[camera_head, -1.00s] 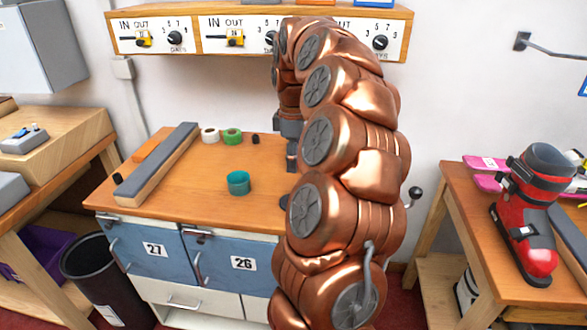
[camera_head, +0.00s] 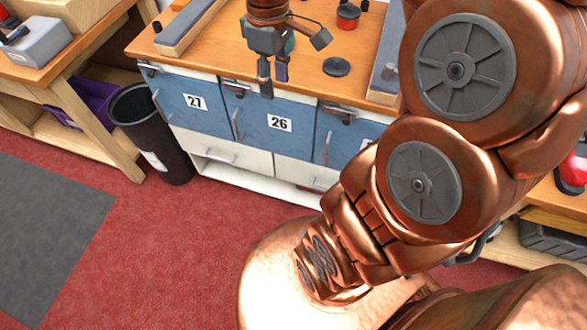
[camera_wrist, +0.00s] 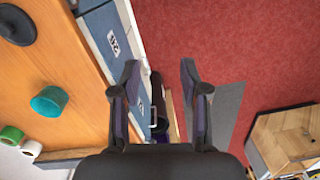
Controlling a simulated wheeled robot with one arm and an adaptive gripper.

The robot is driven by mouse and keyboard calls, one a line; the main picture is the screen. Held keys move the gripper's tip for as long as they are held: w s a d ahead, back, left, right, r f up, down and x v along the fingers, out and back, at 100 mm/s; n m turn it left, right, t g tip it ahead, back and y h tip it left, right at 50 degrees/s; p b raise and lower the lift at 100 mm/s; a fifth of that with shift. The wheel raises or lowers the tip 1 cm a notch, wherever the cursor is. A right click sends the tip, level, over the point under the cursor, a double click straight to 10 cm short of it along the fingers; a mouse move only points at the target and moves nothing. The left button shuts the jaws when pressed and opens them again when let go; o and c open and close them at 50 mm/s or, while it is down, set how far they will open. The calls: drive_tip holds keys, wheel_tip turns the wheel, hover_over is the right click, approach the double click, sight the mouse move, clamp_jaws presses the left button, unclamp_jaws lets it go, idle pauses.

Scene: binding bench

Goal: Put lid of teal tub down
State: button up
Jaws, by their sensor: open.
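The teal tub (camera_wrist: 49,101) stands on the wooden bench top in the wrist view. In the head view only a sliver of it (camera_head: 290,43) shows behind my gripper. A dark round disc with a small knob, apparently the lid (camera_head: 336,67), lies flat on the bench, apart from the tub. It also shows in the wrist view (camera_wrist: 14,27). My gripper (camera_head: 273,82) is open, with nothing between its fingers. It hangs by the bench's front edge, in front of the tub; its fingers (camera_wrist: 160,72) have red floor and drawer fronts beyond them.
Green tape (camera_wrist: 10,138) and white tape (camera_wrist: 31,149) lie beyond the tub. A long grey-topped block (camera_head: 190,25) is on the bench's left. A red pot (camera_head: 347,20) stands behind the lid. A black bin (camera_head: 152,135) stands on the floor left of the cabinets (camera_head: 255,122).

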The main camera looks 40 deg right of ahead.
drive_tip(key=s+a+f+m, duration=0.2)
drive_tip(key=s+a+f, duration=0.1)
drive_tip(key=s, duration=0.5)
drive_tip(key=s+a+f+m+g, duration=0.1)
drive_tip(key=s+a+f+m, duration=0.2)
drive_tip(key=s, duration=0.5)
drive_tip(key=shift+a+f, duration=0.5)
drive_tip(key=shift+a, duration=0.35)
